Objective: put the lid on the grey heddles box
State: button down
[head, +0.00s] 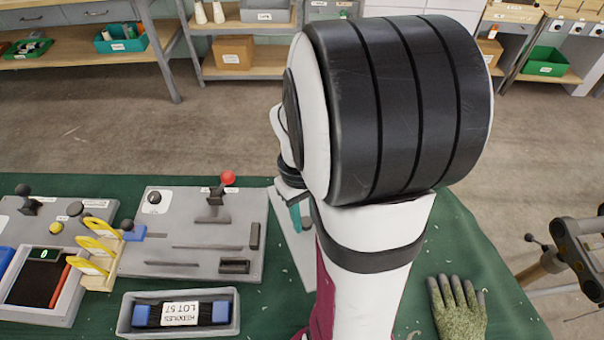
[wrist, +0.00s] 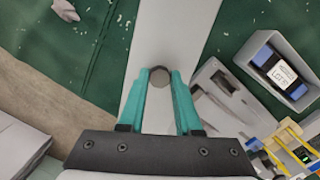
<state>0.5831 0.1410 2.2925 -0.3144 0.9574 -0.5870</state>
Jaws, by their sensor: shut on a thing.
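The open grey heddles box (head: 127,318) stands at the front left of the bench in the head view. It holds a black bundle with blue ends and a label. It also shows at the upper right of the wrist view (wrist: 253,83). My gripper (wrist: 161,75) has its teal fingers shut on the grey knob of a long pale lid (wrist: 182,25). In the head view the lid (head: 303,265) shows to the right of the box, partly hidden by my arm. The lid is apart from the box. Its height above the bench is unclear.
A grey fixture board (head: 185,262) with a red-knobbed lever stands behind the box. Yellow-handled tools (head: 97,245) stand to its left. A patterned glove (head: 458,310) lies at the right. Green bench cloth (head: 262,318) is bare beside the box.

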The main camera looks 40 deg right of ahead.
jog(key=w+a+n, duration=0.7)
jog(key=a, duration=0.5)
jog(key=a+r+n+h, duration=0.1)
jog(key=a+n, duration=0.7)
jog(key=a, duration=0.9)
jog(key=shift+t, duration=0.4)
jog(key=shift+s+f, duration=0.1)
jog(key=shift+f, duration=3.1)
jog(key=shift+d+f, duration=0.1)
jog(key=shift+f, duration=0.35)
jog(key=c, duration=0.5)
grip_release()
jog(key=o, duration=0.5)
jog(key=shift+c, duration=0.2)
